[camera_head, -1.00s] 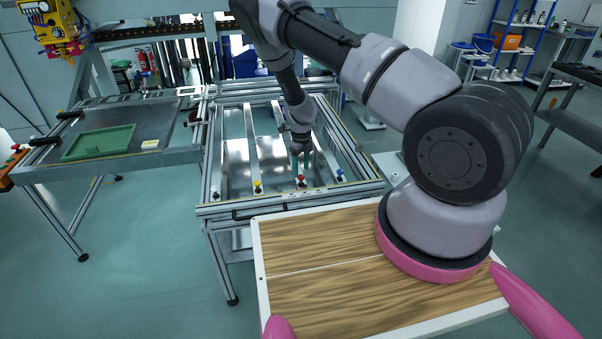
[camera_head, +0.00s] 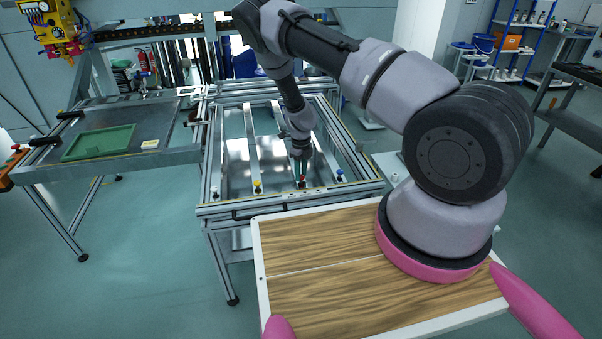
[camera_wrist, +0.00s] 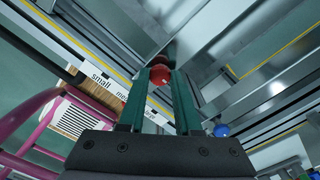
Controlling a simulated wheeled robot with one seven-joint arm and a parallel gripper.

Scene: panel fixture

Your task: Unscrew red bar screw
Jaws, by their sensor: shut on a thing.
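The red bar screw (camera_wrist: 160,74) shows between the tips of my gripper (camera_wrist: 162,84) in the wrist view. The two green fingers are closed around its red knob. In the head view my gripper (camera_head: 302,174) points down at the red screw (camera_head: 302,179) at the near end of the middle metal bar (camera_head: 282,135). The screw's lower part is hidden, so I cannot tell how deep it sits.
A yellow screw (camera_head: 258,186) stands to the left and a blue screw (camera_head: 340,174) to the right, each on a neighbouring bar. The fixture's aluminium frame (camera_head: 225,210) borders the near side. A green tray (camera_head: 100,142) lies on the left table.

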